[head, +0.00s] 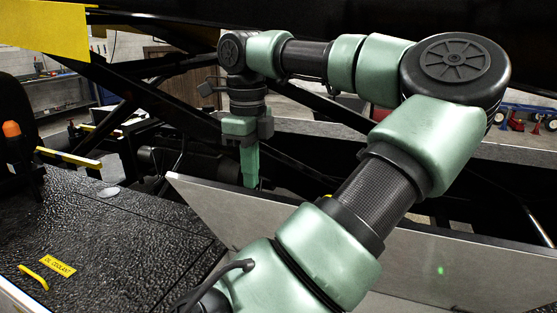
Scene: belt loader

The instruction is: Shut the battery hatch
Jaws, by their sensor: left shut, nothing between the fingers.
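A large flat grey panel, which looks like the battery hatch (225,208), stands tilted up and open across the middle and right of the head view. Its upper edge slopes down to the right, and my own arm covers part of its face. My left gripper (251,184) points down at the far side of the panel's upper edge, near its left end. Its green fingers are together with nothing between them. The fingertips are close to the edge or partly behind it; I cannot tell if they touch. My right gripper is out of view.
A black textured deck (110,225) with a yellow label (57,268) and a yellow handle (33,277) lies at left. An orange-topped lever (12,130) stands at the left edge. Dark loader beams (150,100) cross behind my gripper.

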